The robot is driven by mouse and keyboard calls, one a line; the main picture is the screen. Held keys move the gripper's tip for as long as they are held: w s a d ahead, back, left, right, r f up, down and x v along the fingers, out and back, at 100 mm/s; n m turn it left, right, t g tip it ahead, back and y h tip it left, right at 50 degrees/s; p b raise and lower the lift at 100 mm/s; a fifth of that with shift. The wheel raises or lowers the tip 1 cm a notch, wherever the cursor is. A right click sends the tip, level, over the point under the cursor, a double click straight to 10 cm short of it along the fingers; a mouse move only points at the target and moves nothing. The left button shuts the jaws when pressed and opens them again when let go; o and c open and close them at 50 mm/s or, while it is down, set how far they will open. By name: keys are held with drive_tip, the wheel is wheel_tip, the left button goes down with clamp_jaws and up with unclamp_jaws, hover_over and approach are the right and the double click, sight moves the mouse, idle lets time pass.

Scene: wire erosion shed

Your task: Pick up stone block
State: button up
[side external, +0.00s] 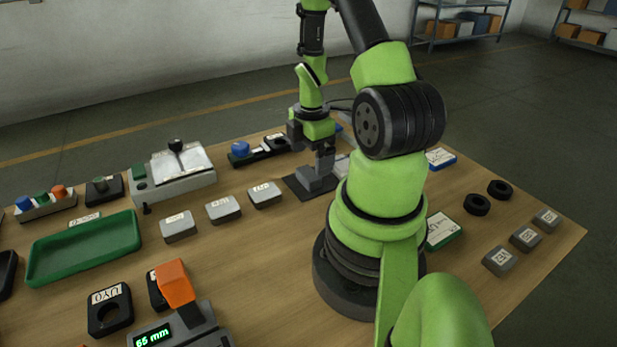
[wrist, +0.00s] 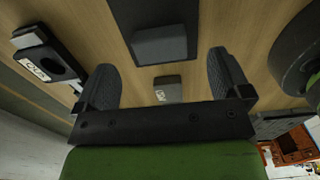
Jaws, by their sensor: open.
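A plain grey block, which looks like the stone block (side external: 311,180), sits on a dark square mat (side external: 298,187) near the far middle of the table. In the wrist view the block (wrist: 165,45) lies on the dark mat (wrist: 125,12) at the top centre. My gripper (side external: 326,160) points down close over the block and partly hides it. In the wrist view my gripper (wrist: 163,65) is open, with its two dark fingers spread wide. Nothing is held between them. The side view does not show clearly whether a finger touches the block.
Several small labelled grey blocks (side external: 223,209) stand in a row left of the mat; others (side external: 525,238) stand at the right edge. A green tray (side external: 85,250), a black ring holder (side external: 110,310) and a blue-knobbed fixture (side external: 240,150) are also on the table.

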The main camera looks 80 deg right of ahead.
sight(308, 173)
drive_tip(key=f, duration=0.5)
drive_tip(key=shift+w+a, duration=0.2)
drive_tip(key=c, duration=1.1)
drive_tip(key=shift+o, duration=0.2)
wheel_tip(308, 173, up, 10)
